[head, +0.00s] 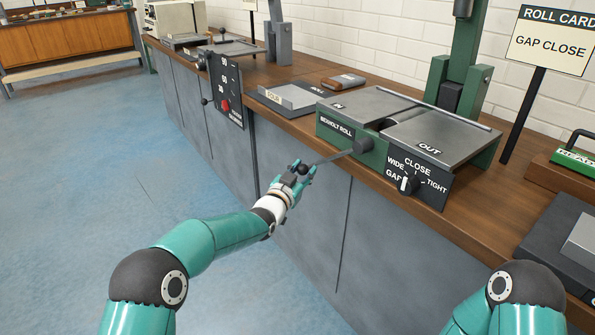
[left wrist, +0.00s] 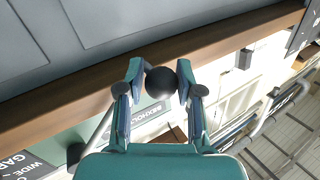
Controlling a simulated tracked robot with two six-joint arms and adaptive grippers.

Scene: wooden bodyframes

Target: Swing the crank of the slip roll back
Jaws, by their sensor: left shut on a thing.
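The slip roll (head: 335,125) is a green machine labelled "BEXHOLT ROLL", with grey IN and OUT plates, on the wooden bench. Its crank (head: 335,157) runs from a dark hub (head: 362,146) on the front face out to the left and slightly down, past the bench edge. A dark ball knob (head: 303,170) is at its end. My left gripper (head: 301,175) is shut on this knob. In the left wrist view the black ball knob (left wrist: 160,83) sits between the two fingers. My right gripper is not in view; only part of my right arm shows at the lower right.
A gap dial (head: 408,184) with CLOSE, WIDE and TIGHT marks is on the machine's front right. A sign reading "GAP CLOSE" (head: 548,48) stands behind. A dark panel with a red knob (head: 225,105) hangs left. Floor before the cabinets is clear.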

